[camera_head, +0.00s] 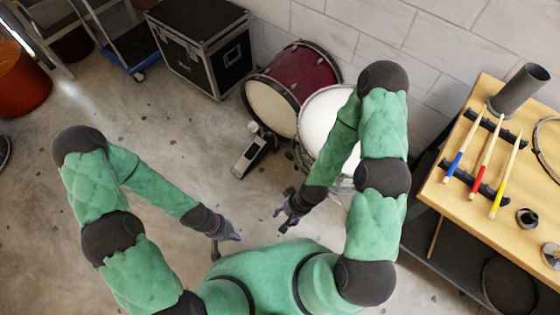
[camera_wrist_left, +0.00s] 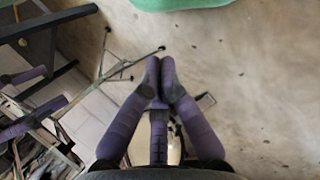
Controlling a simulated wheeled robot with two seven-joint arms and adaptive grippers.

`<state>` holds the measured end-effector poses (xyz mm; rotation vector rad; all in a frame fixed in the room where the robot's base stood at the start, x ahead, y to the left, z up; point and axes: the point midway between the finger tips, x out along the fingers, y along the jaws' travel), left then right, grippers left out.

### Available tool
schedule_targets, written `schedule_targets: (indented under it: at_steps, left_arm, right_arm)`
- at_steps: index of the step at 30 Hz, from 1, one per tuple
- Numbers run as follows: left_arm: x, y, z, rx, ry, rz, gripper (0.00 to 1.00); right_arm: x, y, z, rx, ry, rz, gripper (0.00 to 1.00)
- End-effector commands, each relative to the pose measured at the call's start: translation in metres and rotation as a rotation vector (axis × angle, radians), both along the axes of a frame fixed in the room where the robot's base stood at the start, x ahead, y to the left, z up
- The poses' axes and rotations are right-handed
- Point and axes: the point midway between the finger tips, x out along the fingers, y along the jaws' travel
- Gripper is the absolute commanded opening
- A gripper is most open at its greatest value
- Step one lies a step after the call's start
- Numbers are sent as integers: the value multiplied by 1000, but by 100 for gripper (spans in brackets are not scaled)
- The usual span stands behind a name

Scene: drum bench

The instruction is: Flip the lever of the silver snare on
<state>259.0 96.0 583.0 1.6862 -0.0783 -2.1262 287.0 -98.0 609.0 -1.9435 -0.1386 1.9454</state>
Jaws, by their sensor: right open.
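The silver snare (camera_head: 318,118) stands by the wall in the head view, with its white head facing up. My right arm covers its right side, and its lever cannot be made out. My right gripper (camera_head: 283,213) is open and apart from the snare, below it in the picture. My left gripper (camera_head: 236,237) is further left and lower, over bare floor. In the left wrist view its purple fingers (camera_wrist_left: 160,78) come together at the tips, with nothing seen between them.
A dark red drum (camera_head: 305,70) lies beside the snare, with a pedal (camera_head: 249,153) in front. A black case (camera_head: 202,45) stands at the back. A wooden bench (camera_head: 455,185) with several coloured sticks is at the right. The floor at centre left is clear.

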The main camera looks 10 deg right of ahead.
Motion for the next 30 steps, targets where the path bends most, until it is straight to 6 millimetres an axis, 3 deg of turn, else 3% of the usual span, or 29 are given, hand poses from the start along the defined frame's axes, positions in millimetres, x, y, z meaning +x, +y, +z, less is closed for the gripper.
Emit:
schedule_targets:
  at_steps: [3,6,11,14,19,24,30]
  left_arm:
    - [-21,-14,-14,-77,200,40,0]
    - [-33,-36,-15,-188,358,86,0]
    - [-29,-77,-4,-440,548,186,0]
    - [-11,-101,9,-633,621,263,0]
    - [41,-124,35,-1006,643,411,0]
    - [97,-119,59,-1359,549,550,0]
    - [131,-99,73,-1615,411,656,0]
  right_arm:
    - [0,0,0,0,0,0,58]
    - [0,0,1,0,0,0,58]
    - [0,0,1,0,0,0,58]
    - [0,0,1,0,0,0,58]
    - [3,-1,2,-1,-6,-3,58]
    - [-1,0,2,1,3,1,58]
    - [0,0,4,0,1,0,58]
